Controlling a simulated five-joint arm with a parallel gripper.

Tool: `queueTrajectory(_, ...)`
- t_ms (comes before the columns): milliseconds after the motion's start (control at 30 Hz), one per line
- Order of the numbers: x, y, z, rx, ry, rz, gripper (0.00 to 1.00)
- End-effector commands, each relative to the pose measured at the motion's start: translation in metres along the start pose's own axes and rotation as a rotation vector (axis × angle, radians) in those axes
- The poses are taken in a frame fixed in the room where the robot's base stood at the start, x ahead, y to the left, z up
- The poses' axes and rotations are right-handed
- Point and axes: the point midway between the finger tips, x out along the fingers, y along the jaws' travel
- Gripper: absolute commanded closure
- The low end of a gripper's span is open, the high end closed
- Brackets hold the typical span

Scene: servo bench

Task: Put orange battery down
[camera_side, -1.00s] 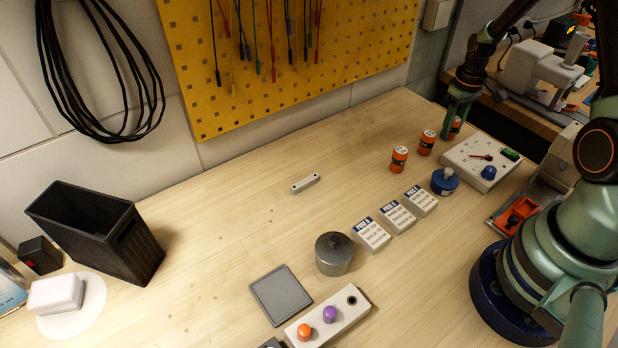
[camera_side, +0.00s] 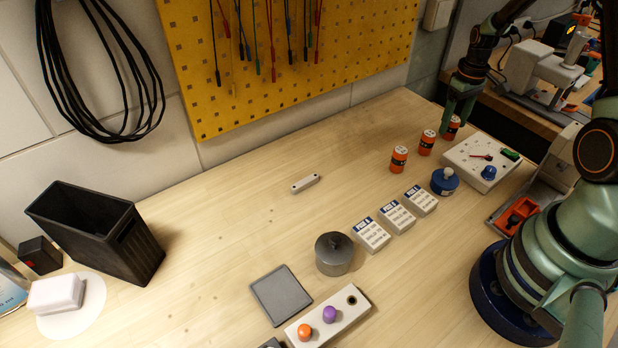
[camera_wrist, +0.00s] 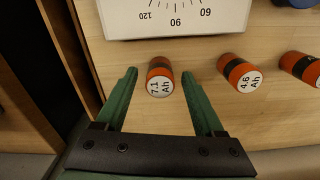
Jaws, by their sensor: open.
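Three orange batteries with black bands and white caps stand upright in a row on the bench. The far-right one (camera_side: 452,128) is at my gripper (camera_side: 455,125) and partly hidden by its green fingers. In the wrist view this battery (camera_wrist: 160,78), marked 7.1 Ah, stands between the open fingertips of my gripper (camera_wrist: 158,78), with a gap on both sides. The middle battery (camera_side: 426,142), marked 4.6 Ah in the wrist view (camera_wrist: 240,74), stands to its right there. The third battery (camera_side: 398,159) also shows at the wrist view's right edge (camera_wrist: 302,68).
A white meter box (camera_side: 470,155) stands close to the row; its dial face (camera_wrist: 175,18) shows in the wrist view. A blue knobbed weight (camera_side: 445,181), several labelled white blocks (camera_side: 397,216) and a grey lidded pot (camera_side: 334,254) stand nearby.

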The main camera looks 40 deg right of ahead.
Motion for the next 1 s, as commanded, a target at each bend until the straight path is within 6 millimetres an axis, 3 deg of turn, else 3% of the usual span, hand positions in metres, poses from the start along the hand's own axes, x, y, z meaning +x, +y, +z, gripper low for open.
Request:
queueTrajectory(300, -0.067, 0.001, -0.001, 0.000, 0.005, 0.002, 0.30)
queueTrajectory(667, -0.106, -0.005, -0.001, -0.004, 0.008, 0.004, 0.30)
queueTrajectory(767, -0.121, -0.022, -0.002, -0.017, 0.035, 0.016, 0.30)
queueTrajectory(1000, -0.177, -0.099, 0.009, -0.064, 0.168, 0.048, 0.30)
